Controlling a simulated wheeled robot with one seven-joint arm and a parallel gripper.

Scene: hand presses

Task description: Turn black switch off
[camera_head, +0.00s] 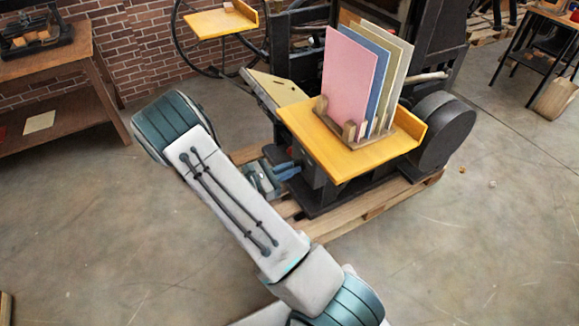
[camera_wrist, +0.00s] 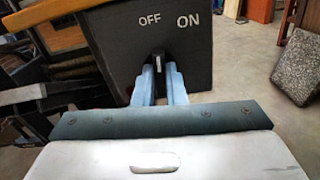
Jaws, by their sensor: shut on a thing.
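The black switch (camera_wrist: 157,64) sits on a dark panel (camera_wrist: 115,55) marked OFF and ON, with OFF to the left of ON in the wrist view. My gripper (camera_wrist: 159,74) has its two blue fingers on either side of the switch and is shut on it. Much of the switch is hidden between the fingers, and I cannot tell its setting. In the head view my gripper (camera_head: 285,170) is low beside the press (camera_head: 330,190), under the yellow tray (camera_head: 345,163); the switch does not show clearly there.
Pink, blue and pale boards (camera_head: 350,75) stand in a wooden rack on the yellow tray. The press rests on a wooden pallet (camera_head: 380,205). A wooden table (camera_head: 75,60) stands at the left. The floor (camera_head: 480,240) at the right is mostly clear.

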